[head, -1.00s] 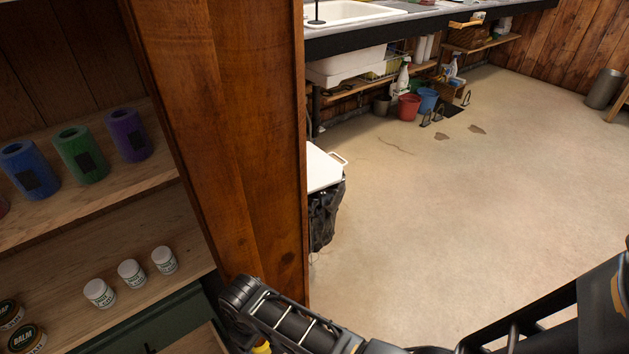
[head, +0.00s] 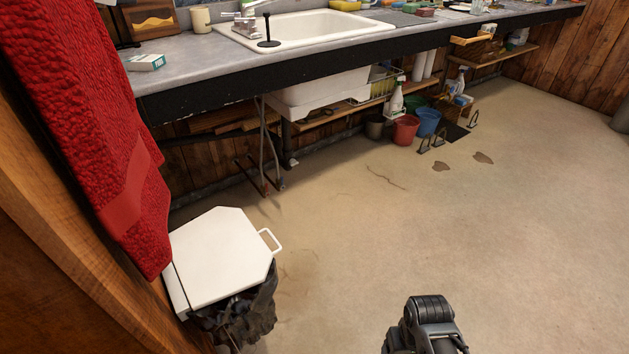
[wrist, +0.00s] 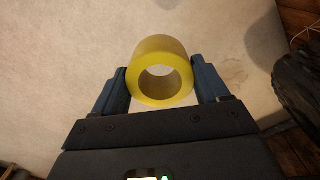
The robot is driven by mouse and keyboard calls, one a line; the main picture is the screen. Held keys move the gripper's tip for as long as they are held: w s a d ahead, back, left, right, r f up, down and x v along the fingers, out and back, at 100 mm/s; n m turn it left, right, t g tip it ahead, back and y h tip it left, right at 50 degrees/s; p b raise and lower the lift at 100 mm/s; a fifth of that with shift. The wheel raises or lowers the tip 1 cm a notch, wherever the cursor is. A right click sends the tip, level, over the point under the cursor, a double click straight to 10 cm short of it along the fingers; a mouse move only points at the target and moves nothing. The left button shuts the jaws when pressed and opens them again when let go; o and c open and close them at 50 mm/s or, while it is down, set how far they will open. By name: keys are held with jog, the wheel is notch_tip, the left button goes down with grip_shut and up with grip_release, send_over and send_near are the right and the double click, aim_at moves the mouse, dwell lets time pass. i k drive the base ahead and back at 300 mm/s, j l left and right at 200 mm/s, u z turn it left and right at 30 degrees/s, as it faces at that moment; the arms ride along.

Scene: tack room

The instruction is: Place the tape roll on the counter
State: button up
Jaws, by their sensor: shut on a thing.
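In the wrist view a yellow tape roll (wrist: 160,72) sits between the two blue-grey fingers of my gripper (wrist: 160,80). The fingers are shut on its sides and its round hole faces the camera. In the head view the grey counter (head: 185,68) with a black front edge runs along the back wall. A white sink (head: 320,32) is set into it. A dark part of my arm shows at the bottom of the head view; the gripper and roll are out of that view, well apart from the counter.
A white-lidded bin (head: 222,255) with a black bag stands in front of the counter. A red towel (head: 95,130) hangs at the left. Buckets (head: 405,130) sit below; the floor is open.

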aim_at(190, 57)
jog(key=i+j+z, duration=0.1)
jog(key=i+z, duration=0.35)
jog(key=i+j+z, duration=0.25)
jog(key=i+z, duration=0.2)
jog(key=i, duration=0.15)
jog(key=i+j, duration=0.1)
jog(key=i, duration=0.85)
jog(key=i+j, duration=0.15)
jog(key=i, duration=0.8)
jog(key=i+u, duration=0.1)
jog(key=u, duration=0.4)
jog(key=i+u, duration=0.15)
jog(key=u, duration=0.3)
jog(key=i+l+u, duration=0.1)
jog(key=u, duration=0.4)
